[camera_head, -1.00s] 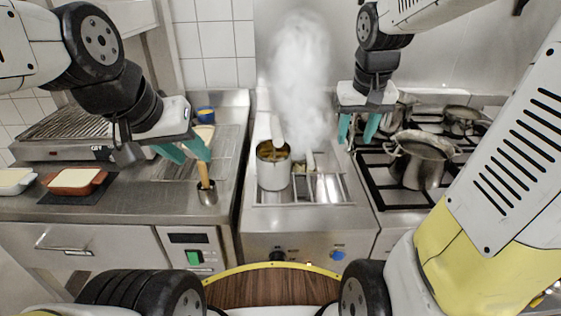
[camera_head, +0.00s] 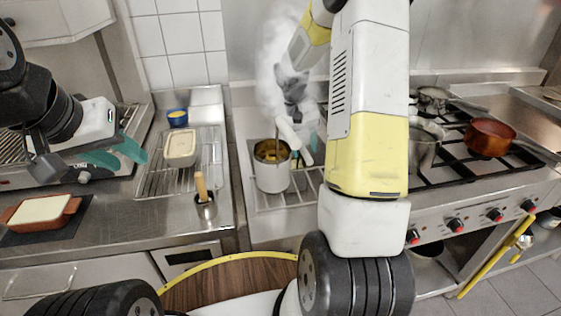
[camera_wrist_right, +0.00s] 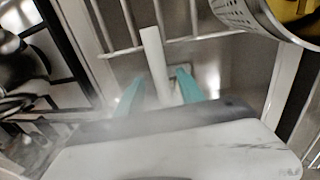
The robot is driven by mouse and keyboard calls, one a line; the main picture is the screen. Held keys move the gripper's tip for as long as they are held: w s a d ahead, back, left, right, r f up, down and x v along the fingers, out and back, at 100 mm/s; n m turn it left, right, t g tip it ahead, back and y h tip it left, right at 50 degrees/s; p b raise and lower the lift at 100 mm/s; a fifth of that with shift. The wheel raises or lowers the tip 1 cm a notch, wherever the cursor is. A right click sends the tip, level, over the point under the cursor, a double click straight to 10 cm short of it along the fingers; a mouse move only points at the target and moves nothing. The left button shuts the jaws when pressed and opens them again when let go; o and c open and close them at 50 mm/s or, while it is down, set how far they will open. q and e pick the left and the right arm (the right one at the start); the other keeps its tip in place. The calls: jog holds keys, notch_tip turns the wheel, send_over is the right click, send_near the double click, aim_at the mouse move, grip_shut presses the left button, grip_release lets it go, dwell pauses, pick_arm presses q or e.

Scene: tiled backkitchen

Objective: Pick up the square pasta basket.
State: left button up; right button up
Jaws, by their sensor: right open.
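In the head view a round metal basket (camera_head: 272,172) with yellow food stands in the steaming cooker well; its perforated wall shows at the top right of the wrist view (camera_wrist_right: 262,18). Two white handles rise there; the nearer one (camera_head: 307,156) is beside my right gripper (camera_head: 306,136). In the wrist view, a white handle (camera_wrist_right: 153,60) stands between the two teal fingers of my right gripper (camera_wrist_right: 160,78), which are open around it with gaps. I cannot make out the square basket's body; my arm and steam cover part of the well. My left gripper (camera_head: 130,160) is open and empty over the left counter.
A stove with a steel pot (camera_head: 425,140) and a copper pan (camera_head: 489,138) is at the right. On the left counter are a wire rack with a pale dish (camera_head: 181,148), a steel cup with a wooden-handled tool (camera_head: 205,207), a blue tub (camera_head: 177,118) and a brown dish (camera_head: 42,212).

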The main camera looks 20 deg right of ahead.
jog(key=f, duration=0.4)
jog(key=shift+w+d, duration=0.1)
jog(key=shift+d, duration=0.1)
grip_shut()
dwell(1.2)
